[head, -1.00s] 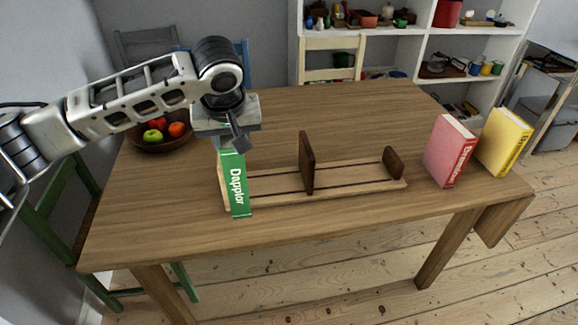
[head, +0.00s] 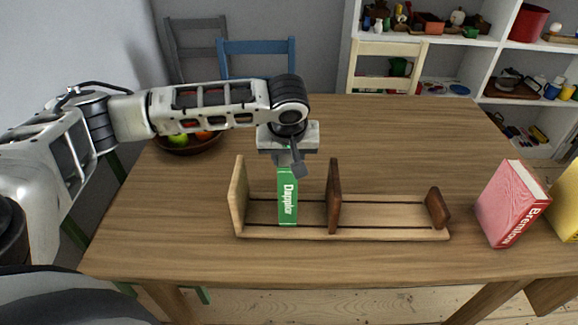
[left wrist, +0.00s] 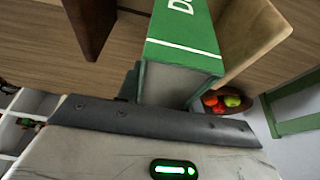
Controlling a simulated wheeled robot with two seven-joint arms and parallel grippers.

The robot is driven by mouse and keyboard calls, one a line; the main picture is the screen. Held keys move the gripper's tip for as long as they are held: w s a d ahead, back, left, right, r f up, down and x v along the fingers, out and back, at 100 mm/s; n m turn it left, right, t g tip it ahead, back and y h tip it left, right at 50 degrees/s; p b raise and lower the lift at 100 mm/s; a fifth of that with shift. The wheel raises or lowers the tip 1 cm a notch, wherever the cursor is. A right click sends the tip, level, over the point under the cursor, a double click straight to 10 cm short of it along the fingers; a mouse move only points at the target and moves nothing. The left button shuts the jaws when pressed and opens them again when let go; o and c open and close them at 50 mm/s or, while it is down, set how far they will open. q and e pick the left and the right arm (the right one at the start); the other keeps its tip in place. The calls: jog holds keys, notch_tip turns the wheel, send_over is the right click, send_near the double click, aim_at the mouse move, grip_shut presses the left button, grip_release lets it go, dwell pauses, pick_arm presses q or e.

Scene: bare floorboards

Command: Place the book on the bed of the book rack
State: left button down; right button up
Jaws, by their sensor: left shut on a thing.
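The green book (head: 288,197) is upright, its spine facing me, between the light end panel and the dark middle divider of the wooden book rack (head: 390,233). My left gripper (head: 289,163) is shut on the top of the green book from above. The book's lower end is at the rack's bed in the head view; I cannot tell whether it touches. In the left wrist view the green book (left wrist: 185,30) extends away from the gripper, beside the light end panel (left wrist: 245,40). The dark divider (left wrist: 92,22) stands apart on the other side. My right gripper is not in view.
A red book (head: 510,205) and a yellow book (head: 566,205) stand on the table right of the rack. A fruit bowl (head: 185,147) is behind my left arm. Chairs stand behind the table. The table in front of the rack is clear.

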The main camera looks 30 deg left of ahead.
pick_arm(q)
notch_tip(320, 180, down, 3)
jog(key=shift+w+r, duration=0.1)
jog(key=shift+r, duration=0.05)
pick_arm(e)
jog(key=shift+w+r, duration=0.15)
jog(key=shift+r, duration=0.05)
pick_arm(q)
jog(key=c, duration=0.9)
grip_release()
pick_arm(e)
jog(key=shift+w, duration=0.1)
pick_arm(q)
jog(key=v, duration=1.2)
